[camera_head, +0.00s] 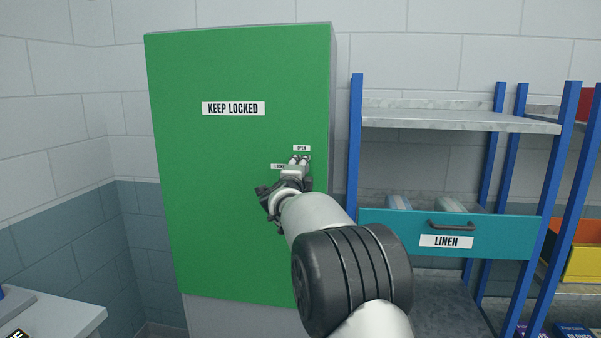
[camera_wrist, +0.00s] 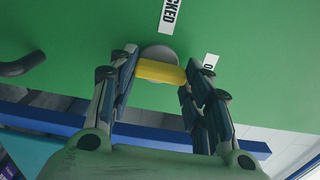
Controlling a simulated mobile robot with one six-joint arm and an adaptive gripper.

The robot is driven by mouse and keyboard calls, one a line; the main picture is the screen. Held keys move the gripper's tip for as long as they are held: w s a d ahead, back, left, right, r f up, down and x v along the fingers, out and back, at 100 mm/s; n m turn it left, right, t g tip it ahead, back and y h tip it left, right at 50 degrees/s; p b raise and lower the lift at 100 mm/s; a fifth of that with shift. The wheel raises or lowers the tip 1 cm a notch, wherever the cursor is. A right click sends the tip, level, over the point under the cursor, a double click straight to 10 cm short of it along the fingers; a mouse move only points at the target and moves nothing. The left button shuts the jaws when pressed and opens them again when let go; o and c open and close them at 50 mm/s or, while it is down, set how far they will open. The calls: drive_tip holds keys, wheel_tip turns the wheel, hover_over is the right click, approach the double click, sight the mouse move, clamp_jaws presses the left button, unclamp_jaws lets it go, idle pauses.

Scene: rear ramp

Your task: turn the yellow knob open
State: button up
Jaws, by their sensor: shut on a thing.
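The green cabinet door (camera_head: 225,180) faces me. A yellow knob (camera_wrist: 160,73) on a grey round base (camera_wrist: 158,52) shows in the wrist view. Its bar runs across between the two fingers of my gripper (camera_wrist: 162,78), which is shut on it. In the head view my gripper (camera_head: 299,161) is at the door's right side and hides the knob. A small "OPEN" label (camera_head: 301,148) sits just above the fingertips. A second small label (camera_head: 278,167) sits to their left, partly covered. In the wrist view part of the "OPEN" label (camera_wrist: 210,62) shows beside the right finger.
A "KEEP LOCKED" sign (camera_head: 233,108) is on the door. A dark handle (camera_wrist: 22,66) is on the green surface in the wrist view. A blue-posted rack with a teal "LINEN" drawer (camera_head: 390,231) stands close on the right. A pale counter (camera_head: 60,318) is at lower left.

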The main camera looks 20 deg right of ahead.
drive_tip(key=o, duration=1.1)
drive_tip(key=shift+c, duration=0.2)
drive_tip(key=shift+s, duration=0.1)
drive_tip(key=v, duration=1.2)
drive_tip(key=shift+a, duration=0.1)
